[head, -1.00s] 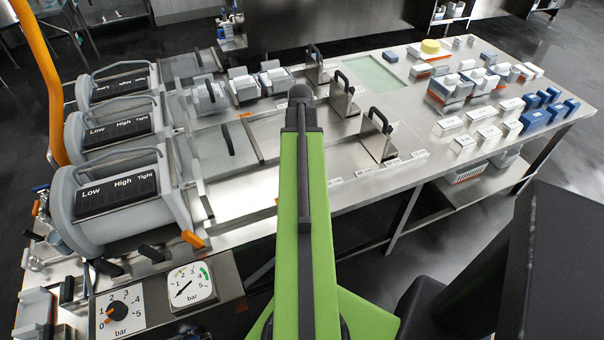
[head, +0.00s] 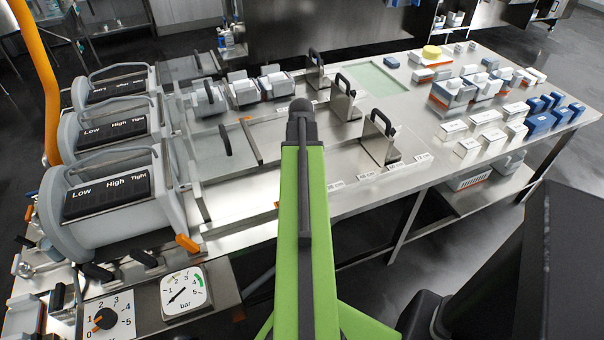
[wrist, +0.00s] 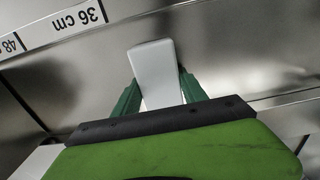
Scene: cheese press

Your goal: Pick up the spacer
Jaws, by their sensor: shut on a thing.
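A plain white block (wrist: 152,68), taken to be the spacer, shows in the wrist view, sticking up between the two green fingers of my gripper (wrist: 157,92). My gripper is shut on it, with one finger on each side. The block's lower end is hidden behind my gripper's black and green body. A steel surface lies behind the block, with a "36 cm" label (wrist: 78,20) to its upper left. In the head view my own green arm hides the gripper and the block.
Three grey press drums (head: 107,192) with black panels stand at the left. Upright steel plates with black handles (head: 382,138) stand on the steel table (head: 420,165). White labelled blocks (head: 487,117) and blue blocks (head: 540,123) stand at the right. A pressure gauge (head: 186,293) is front left.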

